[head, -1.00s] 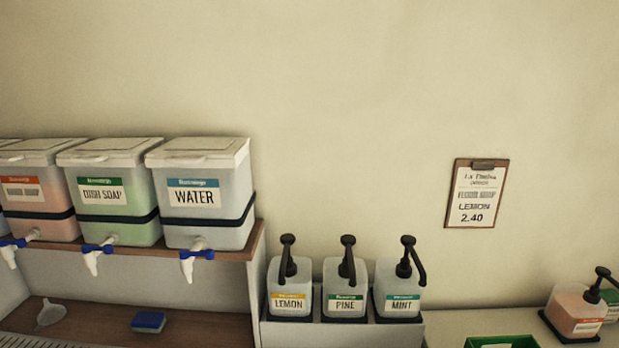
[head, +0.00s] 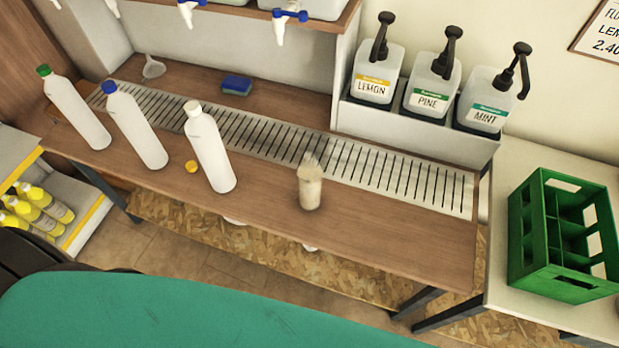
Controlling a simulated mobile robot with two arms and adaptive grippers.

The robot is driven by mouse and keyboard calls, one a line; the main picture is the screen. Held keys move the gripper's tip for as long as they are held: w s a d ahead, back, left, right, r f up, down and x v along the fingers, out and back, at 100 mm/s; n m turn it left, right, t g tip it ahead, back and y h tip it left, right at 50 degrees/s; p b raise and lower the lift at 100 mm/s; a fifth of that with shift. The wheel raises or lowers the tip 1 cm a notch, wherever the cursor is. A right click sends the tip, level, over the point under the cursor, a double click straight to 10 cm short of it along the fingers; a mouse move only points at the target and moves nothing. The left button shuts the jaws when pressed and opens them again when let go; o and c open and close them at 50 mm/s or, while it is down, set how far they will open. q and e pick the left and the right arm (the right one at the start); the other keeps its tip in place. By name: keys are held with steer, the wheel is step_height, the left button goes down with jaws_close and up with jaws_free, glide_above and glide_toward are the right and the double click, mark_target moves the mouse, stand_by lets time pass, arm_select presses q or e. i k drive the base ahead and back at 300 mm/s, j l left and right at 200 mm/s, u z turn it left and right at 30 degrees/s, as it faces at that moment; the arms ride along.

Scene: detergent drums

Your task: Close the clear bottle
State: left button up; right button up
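Three tall white bottles stand on the wooden counter: one with a green cap (head: 62,98), one with a blue cap (head: 135,128) and one with a pale top (head: 209,150). I cannot tell whether that pale top is a cap or an open neck. None of the three looks plainly clear. A small yellow cap (head: 191,166) lies loose on the counter, between the blue-capped and pale-topped bottles. Neither of my grippers is in view.
A pale cup-like holder with bristles (head: 310,188) stands right of the bottles, beside the drain grate (head: 400,184). A blue sponge (head: 237,85) and funnel (head: 153,67) lie behind. Lemon, pine and mint pump bottles (head: 432,85) and a green crate (head: 530,240) are right.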

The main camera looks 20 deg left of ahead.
mark_target(310, 172)
steer(key=u, duration=1.55)
steer(key=z, duration=1)
steer(key=i+j, duration=0.1)
steer(key=j, duration=1)
steer(key=i+u, duration=0.05)
